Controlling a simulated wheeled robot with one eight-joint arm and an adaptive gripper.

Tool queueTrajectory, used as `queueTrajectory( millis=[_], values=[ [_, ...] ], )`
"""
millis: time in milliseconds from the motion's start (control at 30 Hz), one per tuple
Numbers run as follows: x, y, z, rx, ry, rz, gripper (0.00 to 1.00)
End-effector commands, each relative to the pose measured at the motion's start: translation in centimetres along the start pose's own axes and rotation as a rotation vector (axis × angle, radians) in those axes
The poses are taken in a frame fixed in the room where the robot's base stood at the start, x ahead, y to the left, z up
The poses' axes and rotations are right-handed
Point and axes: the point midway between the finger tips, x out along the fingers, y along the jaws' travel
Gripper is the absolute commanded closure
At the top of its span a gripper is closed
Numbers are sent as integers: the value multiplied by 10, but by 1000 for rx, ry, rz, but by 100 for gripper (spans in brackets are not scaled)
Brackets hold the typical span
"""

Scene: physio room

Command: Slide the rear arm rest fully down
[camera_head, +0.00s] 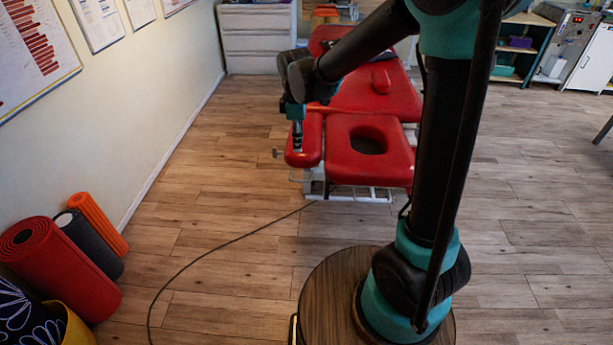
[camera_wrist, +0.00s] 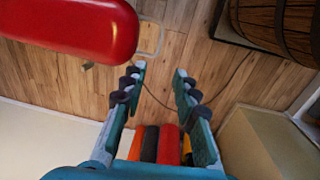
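A red padded arm rest (camera_head: 309,145) sits at the near left of the red treatment table (camera_head: 345,160), beside the head pad with its oval hole. I cannot tell whether it is the rear one. In the head view my gripper (camera_head: 297,149) points down in front of this pad. In the wrist view the red pad (camera_wrist: 75,25) lies at upper left, outside my fingers. My gripper (camera_wrist: 159,72) is open, with nothing between its fingers but a view of the floor. A small grey knob (camera_wrist: 87,66) shows at the pad's lower edge. The arm rest's support is mostly hidden.
A cable (camera_head: 220,245) runs over the wood floor from the table. Rolled mats (camera_head: 70,275) stand by the left wall. A white drawer cabinet (camera_head: 257,40) is at the back. A wooden barrel-like shape (camera_wrist: 270,25) shows at upper right.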

Motion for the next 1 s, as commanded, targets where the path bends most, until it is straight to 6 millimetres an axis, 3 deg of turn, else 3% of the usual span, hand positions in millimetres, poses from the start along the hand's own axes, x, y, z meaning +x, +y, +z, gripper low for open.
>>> queueTrajectory(
  millis=[700,1000],
  values=[
    [123,1,1,6,0,1,71],
    [159,0,1,6,0,1,71]
  ],
)
